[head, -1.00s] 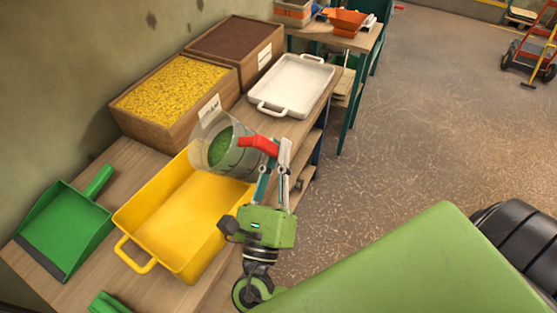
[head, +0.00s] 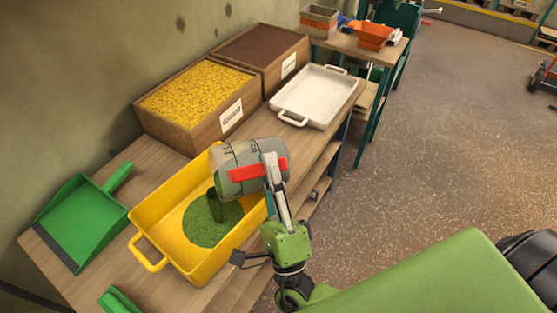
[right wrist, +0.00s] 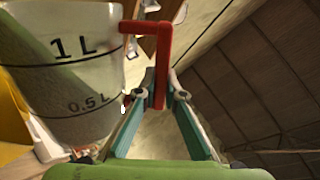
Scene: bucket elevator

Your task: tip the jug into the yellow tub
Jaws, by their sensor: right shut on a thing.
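The clear jug (head: 240,160) with a red handle is tipped far over above the yellow tub (head: 156,215). Its mouth points down and left. Green material (head: 212,220) falls from it and lies in a round patch on the tub floor. My right gripper (head: 272,170) is shut on the red handle. In the right wrist view the jug (right wrist: 85,90) shows its 1 L and 0.5 L marks with green stuff sloping inside, and my fingers (right wrist: 160,100) hold the handle. My left gripper is not in view.
A green dustpan (head: 85,222) lies left of the tub. Behind stand a wooden box of yellow grains (head: 190,140), a box of brown material (head: 290,85) and a white tray (head: 285,112). Another green item (head: 118,300) lies at the front edge.

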